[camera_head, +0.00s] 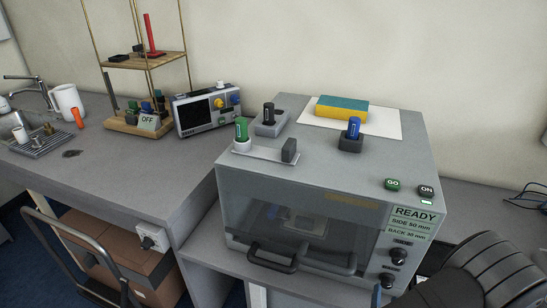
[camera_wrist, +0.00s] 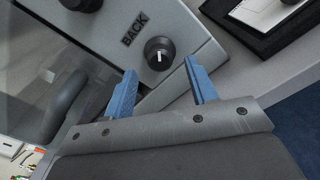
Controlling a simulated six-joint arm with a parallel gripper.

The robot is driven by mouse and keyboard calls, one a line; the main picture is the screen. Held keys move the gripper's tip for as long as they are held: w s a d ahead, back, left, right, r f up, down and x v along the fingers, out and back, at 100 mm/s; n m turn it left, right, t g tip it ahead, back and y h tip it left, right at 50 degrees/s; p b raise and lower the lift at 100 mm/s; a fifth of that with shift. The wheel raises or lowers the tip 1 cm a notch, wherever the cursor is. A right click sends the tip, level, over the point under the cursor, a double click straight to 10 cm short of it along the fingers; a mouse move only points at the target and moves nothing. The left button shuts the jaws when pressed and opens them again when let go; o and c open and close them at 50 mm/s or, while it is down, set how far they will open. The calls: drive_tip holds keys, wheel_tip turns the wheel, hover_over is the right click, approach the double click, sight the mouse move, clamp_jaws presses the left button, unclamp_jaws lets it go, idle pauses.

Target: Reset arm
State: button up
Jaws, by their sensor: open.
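My gripper (camera_wrist: 160,90) shows in the wrist view with its two blue fingers apart and nothing between them. A black BACK knob (camera_wrist: 158,54) on the grey machine's front panel appears just beyond and between the fingers; I cannot tell how close it is. In the head view, a dark part of my arm (camera_head: 490,272) is at the lower right corner, by the right side of the grey machine (camera_head: 385,165). The machine's display (camera_head: 409,222) reads READY, SIDE 50 mm, BACK 30 mm.
On the machine top are a green-capped piece (camera_head: 241,130), a black-capped piece (camera_head: 268,113), a blue-capped piece (camera_head: 353,129) and a yellow and teal sponge-like block (camera_head: 342,109). A door handle (camera_head: 272,259) sticks out in front. An instrument (camera_head: 207,109) and white mug (camera_head: 68,102) stand left.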

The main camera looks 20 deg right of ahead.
sight(386, 287)
drive_tip(key=shift+x, duration=1.25)
drive_tip(key=v, duration=1.6)
drive_tip(key=x, duration=1.7)
drive_tip(key=shift+w, duration=0.15)
drive_tip(key=shift+n, duration=1.7)
drive_tip(key=n, duration=0.5)
